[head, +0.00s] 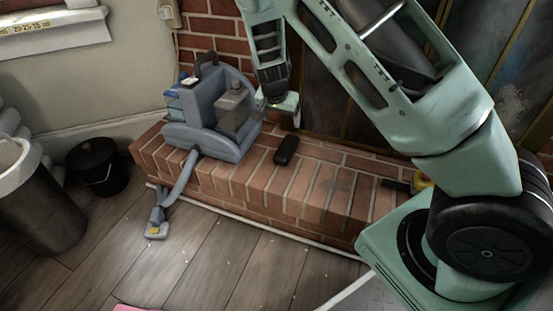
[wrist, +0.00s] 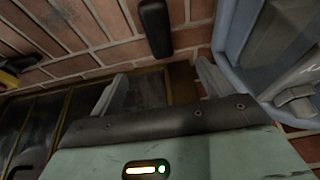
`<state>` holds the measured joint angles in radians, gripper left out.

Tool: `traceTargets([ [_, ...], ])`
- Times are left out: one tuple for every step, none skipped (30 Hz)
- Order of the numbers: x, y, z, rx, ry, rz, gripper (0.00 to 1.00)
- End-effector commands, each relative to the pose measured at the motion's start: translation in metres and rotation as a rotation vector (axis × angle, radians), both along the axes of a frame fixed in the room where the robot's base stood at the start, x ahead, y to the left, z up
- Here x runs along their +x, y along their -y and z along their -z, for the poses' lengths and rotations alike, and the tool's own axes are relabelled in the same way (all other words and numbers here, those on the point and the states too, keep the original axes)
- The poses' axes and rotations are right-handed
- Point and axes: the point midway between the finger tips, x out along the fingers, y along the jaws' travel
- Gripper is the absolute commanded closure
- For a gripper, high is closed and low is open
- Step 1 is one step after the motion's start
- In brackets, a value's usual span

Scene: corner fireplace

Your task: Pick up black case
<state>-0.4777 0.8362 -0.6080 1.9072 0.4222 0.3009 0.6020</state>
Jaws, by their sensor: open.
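The black case (head: 286,150) is a small dark oblong with rounded ends, lying on the brick hearth to the right of a grey-blue machine. In the wrist view the black case (wrist: 155,27) shows at the top middle, beyond the fingertips. My gripper (head: 285,105) is above the hearth and behind the case in the head view, close to the machine. In the wrist view my gripper (wrist: 160,85) has its two fingers wide apart with nothing between them. It is apart from the case.
The grey-blue machine (head: 213,135) stands on the brick hearth (head: 315,190) beside my gripper, and its side (wrist: 245,35) is near one finger. A yellow and black object (head: 421,181) lies at the hearth's right. A black bucket (head: 97,166) stands on the floor at left.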

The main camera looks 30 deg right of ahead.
Motion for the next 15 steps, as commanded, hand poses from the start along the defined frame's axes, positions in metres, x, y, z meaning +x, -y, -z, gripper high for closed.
traceTargets([
  [0.002, 0.004, 0.007, -0.007, 0.005, 0.007, 0.2],
  [0.003, 0.005, 0.009, -0.009, 0.007, 0.01, 0.2],
  [0.004, 0.007, 0.012, -0.011, 0.008, 0.012, 0.2],
  [0.005, 0.008, 0.015, -0.012, 0.008, 0.013, 0.2],
  [0.005, 0.01, 0.019, -0.012, 0.009, 0.014, 0.2],
  [0.007, 0.012, 0.026, -0.011, 0.008, 0.014, 0.2],
  [0.008, 0.013, 0.032, -0.012, 0.008, 0.013, 0.2],
  [0.009, 0.015, 0.038, -0.011, 0.007, 0.012, 0.2],
  [0.011, 0.018, 0.047, -0.012, 0.006, 0.013, 0.2],
  [0.013, 0.02, 0.053, -0.012, 0.007, 0.012, 0.2],
  [0.014, 0.021, 0.059, -0.012, 0.007, 0.012, 0.2],
  [0.016, 0.024, 0.066, -0.011, 0.009, 0.013, 0.2],
  [0.017, 0.026, 0.072, -0.012, 0.008, 0.013, 0.2],
  [0.019, 0.028, 0.078, -0.011, 0.007, 0.013, 0.2],
  [0.021, 0.03, 0.086, -0.011, 0.008, 0.012, 0.2],
])
